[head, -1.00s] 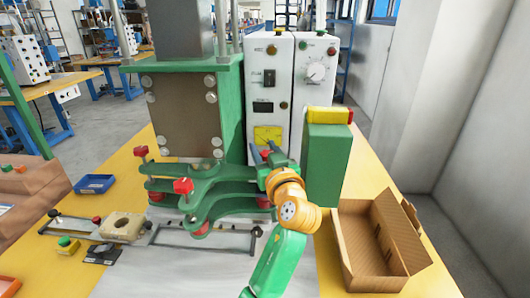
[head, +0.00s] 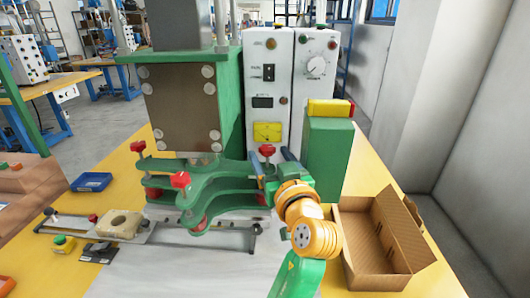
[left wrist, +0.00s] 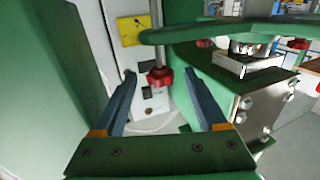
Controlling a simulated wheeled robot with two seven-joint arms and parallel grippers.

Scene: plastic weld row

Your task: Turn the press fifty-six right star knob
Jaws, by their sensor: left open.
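The right star knob (head: 267,150) is red and stands at the right end of the green press arms (head: 215,185) in the head view. In the left wrist view the red star knob (left wrist: 160,77) shows upright on its stem, centred between my fingertips. My left gripper (head: 271,160) is open, its two dark fingers pointing toward the knob from the front right. In the wrist view both fingers (left wrist: 160,88) stand apart with a gap on each side of the knob; contact is not visible. My right gripper is not in view.
Two other red knobs, left (head: 137,147) and front (head: 180,179), sit on the press. A green box with a yellow top (head: 327,150) stands close right of my gripper. An open cardboard box (head: 375,245) is at the right. A white control cabinet (head: 268,85) stands behind.

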